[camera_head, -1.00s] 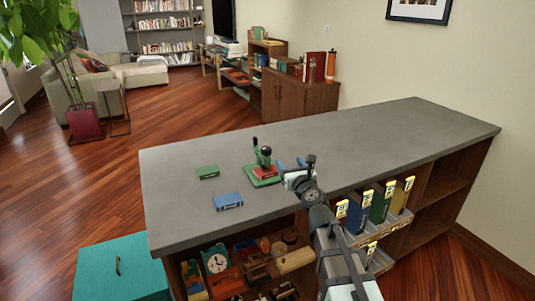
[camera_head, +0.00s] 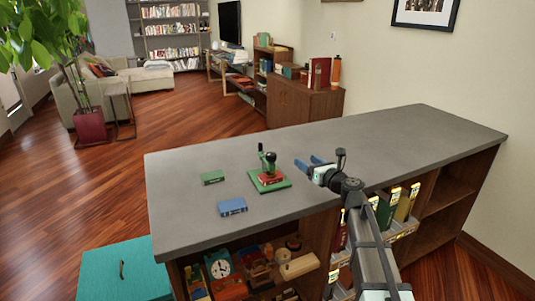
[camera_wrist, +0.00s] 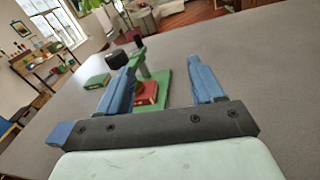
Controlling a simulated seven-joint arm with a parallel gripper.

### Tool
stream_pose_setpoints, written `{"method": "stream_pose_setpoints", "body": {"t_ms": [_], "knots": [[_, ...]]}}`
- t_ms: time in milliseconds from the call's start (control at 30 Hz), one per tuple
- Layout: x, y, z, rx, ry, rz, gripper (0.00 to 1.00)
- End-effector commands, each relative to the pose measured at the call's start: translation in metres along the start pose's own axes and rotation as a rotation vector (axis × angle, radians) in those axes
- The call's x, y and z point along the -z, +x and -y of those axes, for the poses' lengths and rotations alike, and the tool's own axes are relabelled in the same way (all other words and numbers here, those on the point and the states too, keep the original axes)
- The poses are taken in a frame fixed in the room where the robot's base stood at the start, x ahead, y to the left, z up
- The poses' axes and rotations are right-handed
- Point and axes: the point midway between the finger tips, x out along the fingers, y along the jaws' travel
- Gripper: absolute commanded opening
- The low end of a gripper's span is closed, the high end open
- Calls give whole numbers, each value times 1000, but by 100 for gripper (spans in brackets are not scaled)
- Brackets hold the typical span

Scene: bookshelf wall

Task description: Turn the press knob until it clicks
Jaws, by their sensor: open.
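A small green press (camera_head: 268,168) stands on a green base plate on the grey counter (camera_head: 350,150). A black knob (camera_head: 261,147) tops it, and a red book (camera_head: 271,178) lies on its base. The wrist view shows the press (camera_wrist: 143,72) beyond my fingers, with a black part to its left, the black knob (camera_wrist: 138,41) at its top and the red book (camera_wrist: 147,93) below. My gripper (camera_head: 308,164) has blue fingers, open and empty, to the right of the press and apart from it. In the wrist view, my left finger hides part of the base.
A green book (camera_head: 212,177) and a blue book (camera_head: 232,207) lie on the counter left of the press. Shelves below the counter hold toys (camera_head: 220,267) and books (camera_head: 402,207). A teal box (camera_head: 125,268) stands at the lower left. The counter's far right is clear.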

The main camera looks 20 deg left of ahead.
Motion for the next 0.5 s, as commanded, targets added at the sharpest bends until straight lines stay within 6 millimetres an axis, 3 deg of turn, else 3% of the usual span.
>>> {"method": "stream_pose_setpoints", "body": {"t_ms": [233, 500], "knots": [[0, -2, -45, -238, -77, 5, 67], [2, 6, -54, -276, -139, 6, 67]]}}
